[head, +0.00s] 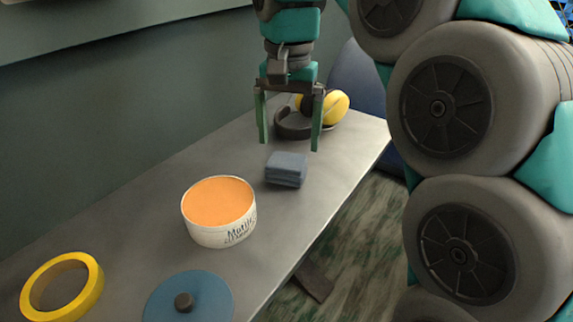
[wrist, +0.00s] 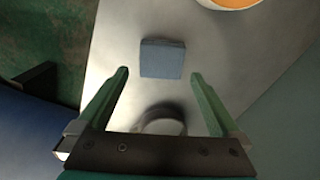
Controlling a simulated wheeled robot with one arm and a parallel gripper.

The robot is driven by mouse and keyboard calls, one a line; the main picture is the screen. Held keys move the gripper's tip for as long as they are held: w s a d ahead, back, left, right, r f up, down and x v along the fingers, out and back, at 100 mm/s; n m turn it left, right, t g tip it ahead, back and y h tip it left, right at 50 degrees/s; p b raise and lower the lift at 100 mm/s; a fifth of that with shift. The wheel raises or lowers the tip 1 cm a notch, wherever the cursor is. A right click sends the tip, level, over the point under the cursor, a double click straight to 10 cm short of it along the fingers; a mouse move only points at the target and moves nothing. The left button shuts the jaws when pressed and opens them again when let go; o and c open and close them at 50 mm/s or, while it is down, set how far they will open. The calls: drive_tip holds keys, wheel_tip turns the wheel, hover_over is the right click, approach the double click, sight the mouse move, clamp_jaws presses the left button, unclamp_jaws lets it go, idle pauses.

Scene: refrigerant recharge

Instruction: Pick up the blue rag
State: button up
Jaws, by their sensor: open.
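The blue rag (head: 286,169) is a small folded square pad lying on the grey bench in the head view. It also shows in the wrist view (wrist: 162,59), ahead of the fingertips and between their lines. My gripper (head: 290,146) has two green fingers pointing down, spread apart and empty. In the head view it hangs above the bench, near the rag and in front of the earmuffs. In the wrist view the open fingers (wrist: 159,72) stand to either side, apart from the rag.
Yellow-and-black earmuffs (head: 337,106) lie behind the gripper. A white tub with orange contents (head: 219,231) stands left of the rag. A blue disc with a dark knob (head: 212,296) and a yellow tape ring (head: 38,309) lie nearer on the bench (head: 130,219). A wall runs behind.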

sight(287, 161)
drive_tip(key=shift+s+a+f+p, duration=0.1)
drive_tip(key=shift+f+p, duration=0.05)
drive_tip(key=shift+f, duration=1.5)
drive_tip(key=shift+s+a+f+p, duration=0.1)
drive_tip(key=shift+f+p, duration=0.05)
drive_tip(key=shift+f, duration=1.45)
drive_tip(key=shift+w, duration=0.1)
drive_tip(key=shift+c, duration=0.2)
drive_tip(key=c, duration=1)
